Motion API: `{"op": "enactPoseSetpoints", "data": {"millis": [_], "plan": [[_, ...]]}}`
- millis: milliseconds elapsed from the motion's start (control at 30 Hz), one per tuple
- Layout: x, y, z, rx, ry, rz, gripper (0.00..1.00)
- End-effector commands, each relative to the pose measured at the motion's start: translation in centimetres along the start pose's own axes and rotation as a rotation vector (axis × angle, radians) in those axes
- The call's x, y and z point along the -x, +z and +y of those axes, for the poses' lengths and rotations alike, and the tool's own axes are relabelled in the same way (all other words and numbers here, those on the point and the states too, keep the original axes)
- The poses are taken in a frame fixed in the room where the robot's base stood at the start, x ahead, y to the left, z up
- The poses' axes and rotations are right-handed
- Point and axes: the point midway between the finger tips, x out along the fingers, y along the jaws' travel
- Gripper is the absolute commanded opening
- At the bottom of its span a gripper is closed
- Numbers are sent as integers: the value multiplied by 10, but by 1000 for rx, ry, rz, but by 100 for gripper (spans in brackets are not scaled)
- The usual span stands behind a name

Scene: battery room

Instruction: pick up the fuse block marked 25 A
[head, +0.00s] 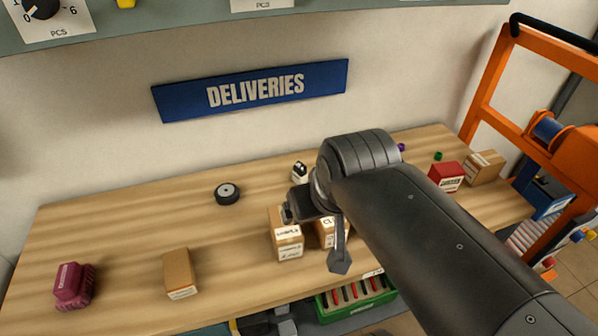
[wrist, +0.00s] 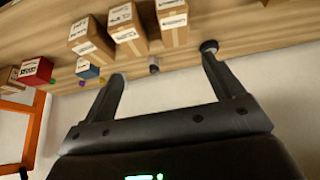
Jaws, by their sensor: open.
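No marking of 25 A can be read in either view. A maroon block (head: 74,286) with a stepped top and a small unreadable label stands at the bench's front left; its shape could suit a fuse block, but I cannot tell. It is out of the wrist view. My gripper (wrist: 163,67) is open and empty. In the head view it hangs over the middle of the bench by two cardboard boxes, well right of the maroon block. In the wrist view a small grey-and-white piece (wrist: 154,65) shows between the fingertips, apparently beyond them; it also stands near the back of the bench in the head view (head: 300,172).
Cardboard boxes (head: 286,238) stand mid-bench, another (head: 180,273) at left. A black roll (head: 228,193) lies behind. A red box (head: 447,176) stands at right; a blue box (wrist: 87,69) shows in the wrist view. The bench (head: 110,220) is clear at back left.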

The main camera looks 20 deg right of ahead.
Motion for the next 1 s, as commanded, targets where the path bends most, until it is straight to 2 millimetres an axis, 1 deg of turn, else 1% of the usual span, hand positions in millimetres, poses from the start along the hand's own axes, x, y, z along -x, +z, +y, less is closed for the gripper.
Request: {"op": "enactPoseSetpoints", "data": {"millis": [67, 400, 500, 767, 867, 967, 1000], "plan": [[0, 0, 0, 0, 0, 0, 86], [0, 0, 0, 0, 0, 0, 59], [0, 0, 0, 0, 0, 0, 53], [0, -3, 0, 3, 0, -4, 53], [-2, -13, 1, 16, 3, -22, 53], [-8, -33, 4, 41, 6, -55, 53], [-11, -42, 5, 53, 7, -72, 53]]}}
